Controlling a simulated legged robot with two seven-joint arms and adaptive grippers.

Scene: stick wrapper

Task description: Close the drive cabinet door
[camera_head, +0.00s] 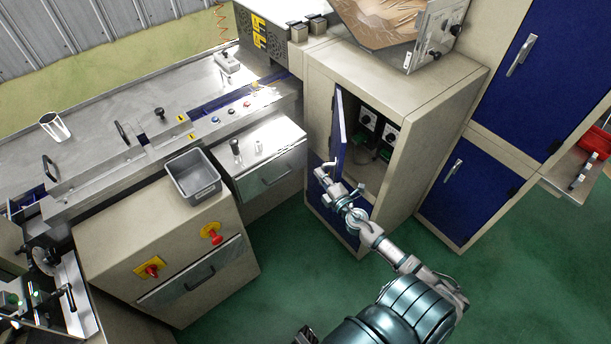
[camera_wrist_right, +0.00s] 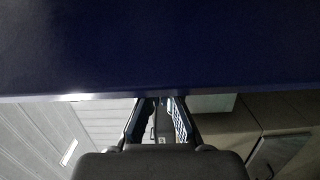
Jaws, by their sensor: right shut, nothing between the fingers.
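The drive cabinet (camera_head: 424,150) is a beige box, and its upper blue door (camera_head: 340,130) stands open. The door is seen nearly edge-on at the left of the opening. Dark devices with round dials (camera_head: 368,118) show inside. My right gripper (camera_head: 321,173) is shut and empty, close to the door's lower end; whether it touches is unclear. In the right wrist view, the fingers (camera_wrist_right: 157,104) reach the lower edge of a broad dark blue panel (camera_wrist_right: 160,45), apparently the door. My left gripper is not in view.
A lower blue panel (camera_head: 331,216) is below the opening, partly behind my right arm. A beige unit with a grey bin (camera_head: 192,176) and red knobs stands left. Taller cabinets with blue doors (camera_head: 462,190) stand right. Green floor (camera_head: 290,255) is clear between them.

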